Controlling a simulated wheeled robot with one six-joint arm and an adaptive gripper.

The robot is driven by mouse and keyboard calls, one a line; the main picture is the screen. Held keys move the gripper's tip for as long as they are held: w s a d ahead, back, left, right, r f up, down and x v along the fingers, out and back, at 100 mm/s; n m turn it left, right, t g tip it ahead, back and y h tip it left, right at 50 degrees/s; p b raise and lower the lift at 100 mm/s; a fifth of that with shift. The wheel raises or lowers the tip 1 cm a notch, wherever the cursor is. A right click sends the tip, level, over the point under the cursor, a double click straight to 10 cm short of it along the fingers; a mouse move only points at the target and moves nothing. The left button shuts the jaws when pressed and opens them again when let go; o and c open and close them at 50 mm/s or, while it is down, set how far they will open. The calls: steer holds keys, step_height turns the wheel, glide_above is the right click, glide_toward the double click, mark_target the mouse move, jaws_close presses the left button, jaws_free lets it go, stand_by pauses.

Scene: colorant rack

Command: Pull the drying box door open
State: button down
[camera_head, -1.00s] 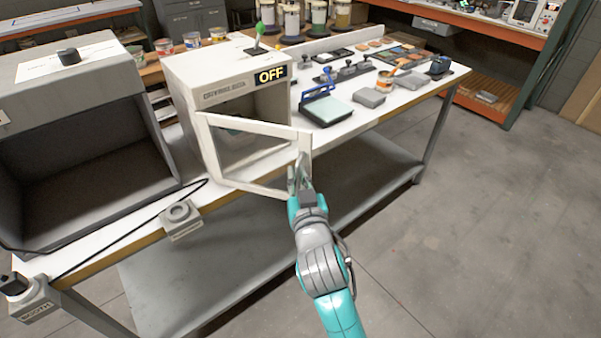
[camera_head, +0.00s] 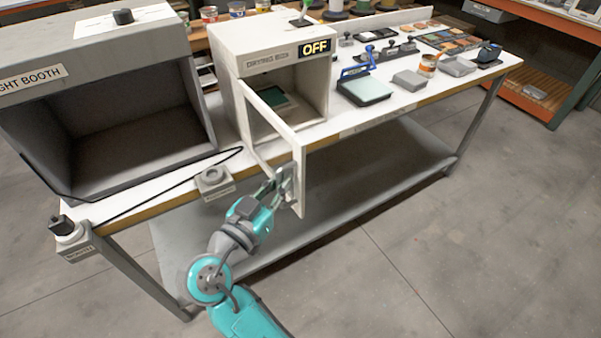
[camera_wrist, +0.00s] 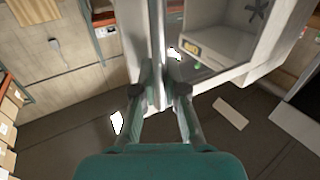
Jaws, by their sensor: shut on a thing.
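The drying box (camera_head: 283,61) is a white box on the bench with an "OFF" display at its upper right. Its framed door (camera_head: 299,160) stands swung out wide from the left side of the opening. A dark, greenish flat item (camera_head: 277,97) shows inside the box. My gripper (camera_head: 284,182) is shut on the door's handle at the door's free edge. In the wrist view, the fingers of my gripper (camera_wrist: 160,95) close around the handle in front of the white door frame (camera_wrist: 146,35). The fingers hide most of the handle.
A grey light booth (camera_head: 110,95) stands left of the box. A blue-handled press (camera_head: 365,88) and trays stand to the right. The floor right of the bench is clear.

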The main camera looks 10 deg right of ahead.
steer(key=shift+m+g+h, duration=0.5)
steer(key=shift+g+h, duration=0.1)
steer(key=shift+s+a+f, duration=0.1)
steer(key=shift+s+a, duration=0.05)
steer(key=shift+a, duration=1.35)
steer(key=shift+s+a, duration=0.15)
steer(key=shift+a, duration=1.3)
steer(key=c, duration=1.2)
jaws_free()
steer(key=v, duration=1.2)
